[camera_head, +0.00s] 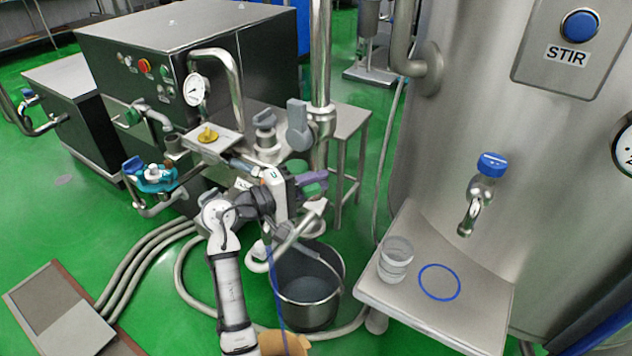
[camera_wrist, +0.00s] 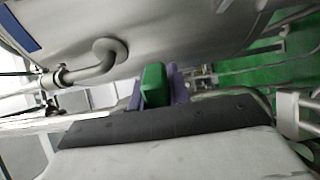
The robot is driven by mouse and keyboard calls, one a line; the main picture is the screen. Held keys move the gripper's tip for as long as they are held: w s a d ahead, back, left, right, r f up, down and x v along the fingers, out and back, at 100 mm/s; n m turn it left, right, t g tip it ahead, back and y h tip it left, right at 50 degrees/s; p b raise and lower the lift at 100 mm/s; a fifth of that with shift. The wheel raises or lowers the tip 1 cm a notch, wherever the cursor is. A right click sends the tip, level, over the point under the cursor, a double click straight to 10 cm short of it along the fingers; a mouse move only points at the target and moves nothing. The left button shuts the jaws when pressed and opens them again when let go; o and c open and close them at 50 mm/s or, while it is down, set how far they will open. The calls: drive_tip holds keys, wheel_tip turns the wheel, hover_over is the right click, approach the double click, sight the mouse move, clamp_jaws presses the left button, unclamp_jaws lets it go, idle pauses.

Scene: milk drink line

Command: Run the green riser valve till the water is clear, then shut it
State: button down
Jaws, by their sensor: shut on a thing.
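The green riser valve handle (camera_wrist: 153,86) sits between the purple fingers of my gripper (camera_wrist: 157,90) in the wrist view. My gripper (camera_head: 306,183) is shut on this handle. In the head view, bits of green (camera_head: 312,188) show beside the purple finger, low on the vertical riser pipe (camera_head: 320,60). My arm and gripper hide much of the valve body and its outlet. A steel bucket (camera_head: 322,314) stands on the floor below. Its inside looks grey. I cannot tell whether water runs or how clear it is.
A grey-handled valve (camera_head: 298,125) is higher on the riser. A blue valve (camera_head: 150,175) is at left. A tank with a blue-capped tap (camera_head: 490,165) stands at right, over a shelf (camera_head: 435,312) bearing a clear cup (camera_head: 396,260) and blue ring (camera_head: 440,281). Hoses (camera_head: 135,265) cross the floor.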

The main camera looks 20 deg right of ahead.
drive_tip(key=c, duration=1.3)
unclamp_jaws()
drive_tip(key=a+b, duration=0.1)
drive_tip(key=a, duration=0.3)
drive_tip(key=s+a+b, duration=0.1)
drive_tip(key=a, duration=0.4)
drive_tip(key=s+a+b, duration=0.1)
drive_tip(key=a, duration=0.3)
drive_tip(key=shift+a, duration=0.35)
